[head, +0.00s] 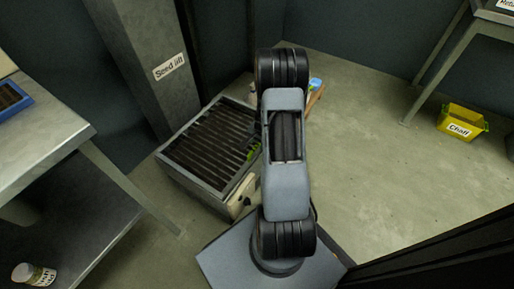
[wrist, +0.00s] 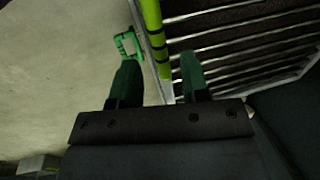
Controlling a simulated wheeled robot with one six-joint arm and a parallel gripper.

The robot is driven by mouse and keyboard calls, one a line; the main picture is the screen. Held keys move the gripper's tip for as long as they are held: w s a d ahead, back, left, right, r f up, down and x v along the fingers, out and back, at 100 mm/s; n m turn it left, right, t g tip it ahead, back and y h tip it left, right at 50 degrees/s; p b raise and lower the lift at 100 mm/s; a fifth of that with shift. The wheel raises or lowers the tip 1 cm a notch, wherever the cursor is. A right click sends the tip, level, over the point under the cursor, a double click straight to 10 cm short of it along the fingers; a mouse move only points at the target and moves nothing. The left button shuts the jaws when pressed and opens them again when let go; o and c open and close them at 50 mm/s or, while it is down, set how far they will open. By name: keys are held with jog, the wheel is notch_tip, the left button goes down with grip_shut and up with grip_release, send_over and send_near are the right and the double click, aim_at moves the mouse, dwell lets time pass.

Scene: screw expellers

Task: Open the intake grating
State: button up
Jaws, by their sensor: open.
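The intake grating (head: 212,143) is a panel of dark slots and grey bars in a low metal box on the floor, below the Seed lift column. It lies flat and looks closed. A yellow-green handle (head: 253,152) is at its right edge, partly hidden by my arm. In the wrist view the handle (wrist: 152,28), with dark bands, runs between the two green fingers of my gripper (wrist: 159,60). The fingers are open, one on each side, and apart from it as far as I can tell. Grating bars (wrist: 245,45) lie to the right.
A bright green bracket-like piece (wrist: 128,43) is by the left fingertip. The Seed lift column (head: 150,65) stands behind the grating. A metal table (head: 40,125) is at left, a yellow Chaff bin (head: 463,122) at right. Open floor (head: 370,150) lies right of my arm.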

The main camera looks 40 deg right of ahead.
jog(key=shift+w+f+b, duration=0.25)
jog(key=shift+f+b, duration=0.15)
jog(key=shift+f, duration=0.8)
jog(key=shift+c, duration=0.3)
grip_shut()
